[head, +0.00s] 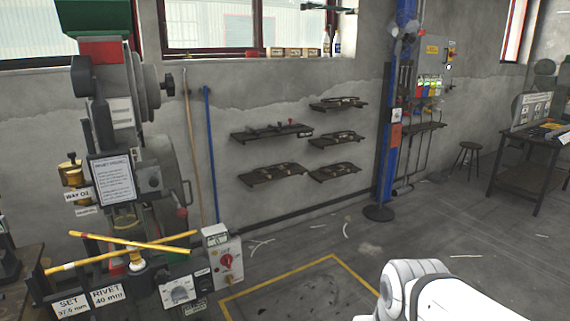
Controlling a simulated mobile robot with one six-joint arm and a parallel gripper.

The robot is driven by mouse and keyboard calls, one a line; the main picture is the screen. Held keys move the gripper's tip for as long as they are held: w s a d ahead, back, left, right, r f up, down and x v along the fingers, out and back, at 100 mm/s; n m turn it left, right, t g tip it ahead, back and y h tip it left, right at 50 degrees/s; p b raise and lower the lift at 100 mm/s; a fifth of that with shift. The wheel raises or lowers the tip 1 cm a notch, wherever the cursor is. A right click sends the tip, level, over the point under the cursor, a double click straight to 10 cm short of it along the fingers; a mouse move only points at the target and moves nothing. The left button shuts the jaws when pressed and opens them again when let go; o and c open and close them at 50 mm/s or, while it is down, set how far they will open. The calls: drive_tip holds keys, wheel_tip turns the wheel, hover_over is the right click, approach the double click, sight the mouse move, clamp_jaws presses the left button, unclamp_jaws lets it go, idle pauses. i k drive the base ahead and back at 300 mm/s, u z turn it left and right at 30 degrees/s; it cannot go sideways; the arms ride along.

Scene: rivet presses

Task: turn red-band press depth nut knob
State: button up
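A tall grey rivet press (118,125) stands at the left, with a red band (102,50) near its top. A black knob (168,84) sticks out on the right side of its upper part, beside a grey round flange. I cannot tell for sure whether this is the depth nut knob. A paper notice (113,180) hangs on the press front. Plates at its base read "SET 37.5 mm" (72,306) and "RIVET 40 mm" (108,295). A white part of my arm (425,290) shows at the lower right, well apart from the press. My gripper is out of the picture.
A blue column (392,130) stands further back.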

sight(179, 293)
drive_tip(key=u, duration=1.25)
